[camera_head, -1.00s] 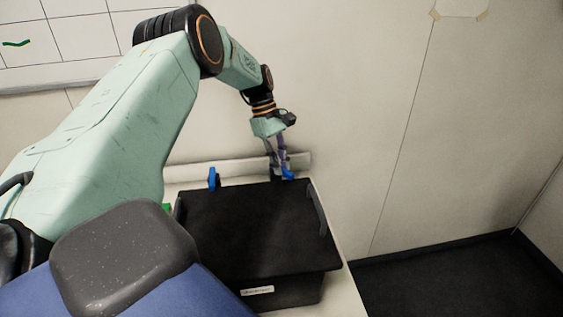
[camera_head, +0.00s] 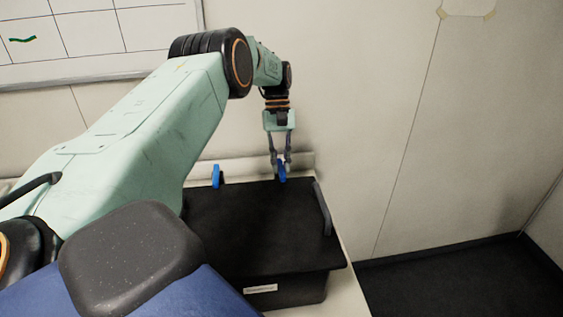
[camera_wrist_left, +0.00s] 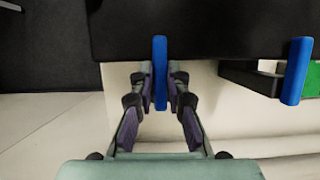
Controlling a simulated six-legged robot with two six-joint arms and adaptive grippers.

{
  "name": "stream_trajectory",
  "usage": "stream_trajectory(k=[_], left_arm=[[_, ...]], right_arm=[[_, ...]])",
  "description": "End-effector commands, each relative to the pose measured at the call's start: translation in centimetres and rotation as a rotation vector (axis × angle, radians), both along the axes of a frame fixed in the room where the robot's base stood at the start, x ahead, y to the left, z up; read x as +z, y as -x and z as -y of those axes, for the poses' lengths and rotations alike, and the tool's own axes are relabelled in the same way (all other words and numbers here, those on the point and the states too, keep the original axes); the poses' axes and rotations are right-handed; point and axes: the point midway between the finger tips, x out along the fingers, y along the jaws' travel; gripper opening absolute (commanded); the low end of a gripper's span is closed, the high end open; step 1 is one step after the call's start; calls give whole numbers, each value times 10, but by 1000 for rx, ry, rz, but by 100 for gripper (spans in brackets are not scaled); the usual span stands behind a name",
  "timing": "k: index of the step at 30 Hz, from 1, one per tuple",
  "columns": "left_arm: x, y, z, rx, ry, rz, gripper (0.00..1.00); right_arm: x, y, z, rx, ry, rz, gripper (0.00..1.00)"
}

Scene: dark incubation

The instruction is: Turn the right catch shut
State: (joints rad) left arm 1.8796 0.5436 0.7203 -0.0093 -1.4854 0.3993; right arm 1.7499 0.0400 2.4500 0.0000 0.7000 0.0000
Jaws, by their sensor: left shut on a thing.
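The black box has a black lid (camera_head: 255,225) lying flat on it. The right catch (camera_head: 282,172) is a blue lever at the lid's back edge. My left gripper (camera_head: 281,165) is shut on it from above and behind. In the left wrist view the right catch (camera_wrist_left: 160,75) stands between the fingers (camera_wrist_left: 160,85), and its end overlaps the lid's edge. The left catch (camera_head: 215,176), also blue, is at the same back edge, and in the wrist view it (camera_wrist_left: 297,70) points the same way as the right one. My right gripper is out of view.
A dark handle (camera_head: 321,208) runs along the box's right side. A pale wall (camera_head: 350,120) rises close behind the box. A green thing (camera_wrist_left: 312,80) shows beside the left catch. The dark floor (camera_head: 450,275) at right is clear.

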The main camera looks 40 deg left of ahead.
Motion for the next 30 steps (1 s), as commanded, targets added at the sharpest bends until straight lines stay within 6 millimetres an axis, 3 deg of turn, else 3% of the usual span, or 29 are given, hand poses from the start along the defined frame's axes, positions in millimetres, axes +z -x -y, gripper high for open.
stream_trajectory(k=[13, 14, 21, 30], left_arm=[[4, -3, -2, -8, -7, 15, 0], [4, -3, -2, -8, -7, 15, 16], [2, -2, -1, -8, -4, 8, 37], [2, -1, -1, -8, -3, 5, 38]], right_arm=[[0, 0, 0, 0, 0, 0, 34], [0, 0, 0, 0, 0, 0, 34], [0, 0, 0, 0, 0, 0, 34], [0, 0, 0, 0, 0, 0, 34]])
